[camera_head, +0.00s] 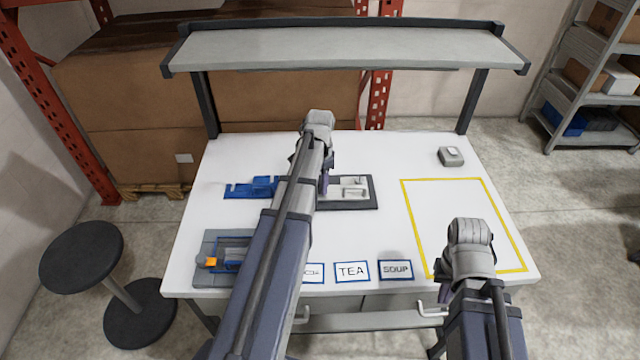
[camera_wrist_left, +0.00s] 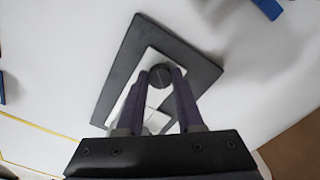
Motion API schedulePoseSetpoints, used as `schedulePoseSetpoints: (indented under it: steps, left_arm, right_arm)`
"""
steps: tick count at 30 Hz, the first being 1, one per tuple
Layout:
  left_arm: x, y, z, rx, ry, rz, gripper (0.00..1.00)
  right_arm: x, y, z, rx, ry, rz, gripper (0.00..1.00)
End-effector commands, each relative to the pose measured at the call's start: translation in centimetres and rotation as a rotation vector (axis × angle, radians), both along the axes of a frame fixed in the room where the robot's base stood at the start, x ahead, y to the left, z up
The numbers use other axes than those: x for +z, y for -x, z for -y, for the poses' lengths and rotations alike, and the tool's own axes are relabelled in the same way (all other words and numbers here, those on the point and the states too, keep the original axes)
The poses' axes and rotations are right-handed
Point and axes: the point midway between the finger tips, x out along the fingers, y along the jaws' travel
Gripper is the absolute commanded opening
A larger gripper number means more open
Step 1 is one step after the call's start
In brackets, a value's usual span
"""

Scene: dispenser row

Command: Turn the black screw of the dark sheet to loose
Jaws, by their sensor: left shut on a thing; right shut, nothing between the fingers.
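The dark sheet (camera_head: 367,204) lies on the white table near its middle, with a lighter grey plate (camera_head: 356,187) on it. It also shows in the left wrist view (camera_wrist_left: 196,72), lying at a slant. The round black screw (camera_wrist_left: 160,77) stands on the pale plate in the left wrist view. My left gripper (camera_wrist_left: 163,80) is shut on the screw, one finger on each side. In the head view my left gripper (camera_head: 327,176) points down over the sheet, and my arm hides the screw. My right gripper (camera_head: 490,290) is low at the table's front right, its fingertips mostly hidden, shut and empty.
A blue part (camera_head: 252,188) lies left of the sheet. A grey fixture (camera_head: 211,245) with an orange piece is front left. Labels TEA (camera_head: 351,272) and SOUP (camera_head: 396,269) line the front edge. A yellow outline (camera_head: 454,180) encloses clear table at right; a grey box (camera_head: 451,160) sits behind.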

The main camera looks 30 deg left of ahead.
Motion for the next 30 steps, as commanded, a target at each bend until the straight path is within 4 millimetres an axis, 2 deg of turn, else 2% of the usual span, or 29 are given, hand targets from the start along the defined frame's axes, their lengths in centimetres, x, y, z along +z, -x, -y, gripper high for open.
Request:
schedulePoseSetpoints:
  steps: [11,30]
  left_arm:
    - [0.0,0.02,0.01,0.092,0.0,0.0,0.0]
    - [-0.03,0.06,0.13,0.572,0.0,-0.001,0.0]
  right_arm:
    - [0.0,0.0,0.0,0.0,0.0,0.0,0.0]
    - [-0.03,0.0,0.0,0.0,0.0,0.0,0.0]
